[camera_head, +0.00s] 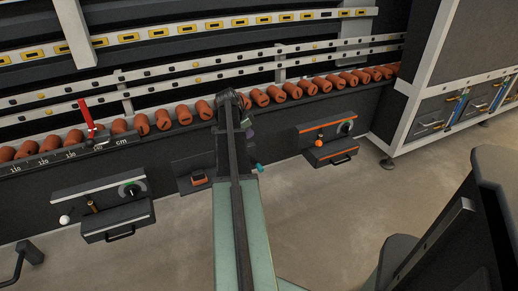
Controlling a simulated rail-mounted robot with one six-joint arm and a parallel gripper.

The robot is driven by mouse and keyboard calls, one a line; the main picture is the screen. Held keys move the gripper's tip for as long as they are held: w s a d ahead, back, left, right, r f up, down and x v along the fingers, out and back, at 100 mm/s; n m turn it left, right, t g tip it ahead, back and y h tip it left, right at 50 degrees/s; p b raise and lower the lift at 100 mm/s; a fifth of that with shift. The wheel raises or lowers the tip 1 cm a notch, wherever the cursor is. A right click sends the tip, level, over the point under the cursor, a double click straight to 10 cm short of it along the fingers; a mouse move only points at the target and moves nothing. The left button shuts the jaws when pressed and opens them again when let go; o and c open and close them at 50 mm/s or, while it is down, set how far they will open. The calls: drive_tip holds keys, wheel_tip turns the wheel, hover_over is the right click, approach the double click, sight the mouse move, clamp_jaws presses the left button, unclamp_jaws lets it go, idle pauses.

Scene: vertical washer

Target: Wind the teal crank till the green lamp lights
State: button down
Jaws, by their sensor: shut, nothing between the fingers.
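A small teal knob (259,167), which looks like part of the teal crank, shows just right of my arm on the middle control unit. The rest of the crank is hidden behind my arm. My arm crosses the middle of the head view from the bottom edge up to the row of orange-brown rollers. My gripper's fingers cannot be made out; they seem to be hidden behind the arm links. I see no lit green lamp.
A left unit (117,220) has a dial, a white ball knob and a drawer. A right unit (335,150) has an orange knob and a drawer. A red lever (86,115) stands by the rollers (163,119). A cabinet stands at right. Floor in front is bare.

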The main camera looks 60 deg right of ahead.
drive_tip(key=b, duration=1.3)
hover_over(261, 167)
wheel_tip(261, 167, down, 13)
drive_tip(key=shift+w, duration=0.1)
drive_tip(key=shift+d+r, duration=0.1)
